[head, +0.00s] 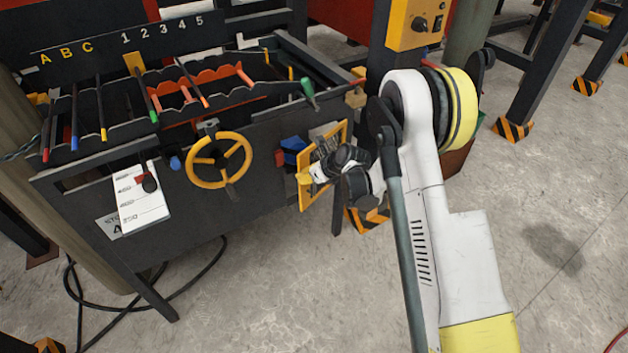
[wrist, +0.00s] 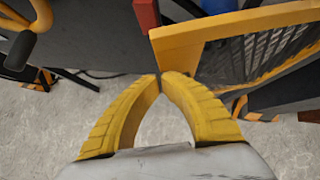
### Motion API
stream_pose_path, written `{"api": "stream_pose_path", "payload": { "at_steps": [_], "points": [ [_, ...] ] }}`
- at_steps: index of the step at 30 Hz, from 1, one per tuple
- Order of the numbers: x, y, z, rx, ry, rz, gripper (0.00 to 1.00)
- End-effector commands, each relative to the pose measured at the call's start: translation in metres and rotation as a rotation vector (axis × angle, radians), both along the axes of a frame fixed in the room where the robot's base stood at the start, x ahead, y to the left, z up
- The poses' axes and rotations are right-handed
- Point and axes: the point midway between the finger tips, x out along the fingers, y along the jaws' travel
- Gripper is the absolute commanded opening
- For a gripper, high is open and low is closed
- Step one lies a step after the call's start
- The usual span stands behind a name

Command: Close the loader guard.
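The loader guard is a yellow-framed panel with dark mesh (head: 304,199). In the head view it stands out at an angle from the front of the dark machine, at its right end. In the wrist view its yellow frame and mesh (wrist: 185,47) fill the upper right. My gripper (head: 304,178) is at the guard's near left edge, and its white wrist hides part of the panel. In the wrist view my gripper's yellow fingers (wrist: 160,76) are shut, tips together, just below the frame's left corner. I cannot tell whether they touch the frame. Nothing shows between them.
A yellow handwheel (head: 219,160) is on the machine front, left of the guard. A blue part (head: 293,146) and a red part (head: 279,158) sit beside the guard. A yellow switch box (head: 415,24) is on a post behind.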

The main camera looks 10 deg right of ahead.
Motion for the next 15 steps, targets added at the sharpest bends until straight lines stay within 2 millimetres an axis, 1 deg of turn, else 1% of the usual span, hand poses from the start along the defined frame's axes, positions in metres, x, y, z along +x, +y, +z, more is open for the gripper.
{"api": "stream_pose_path", "payload": {
  "at_steps": [1, 6, 12, 15],
  "points": [
    [0.006, 0.009, 0.0, -0.001, -0.001, -0.028, 0.0],
    [0.03, 0.027, 0.0, 0.001, 0.0, -0.039, 0.0],
    [0.052, 0.041, 0.0, -0.001, 0.0, -0.039, 0.0],
    [0.06, 0.045, 0.0, -0.001, 0.001, -0.04, 0.0]
  ]
}}
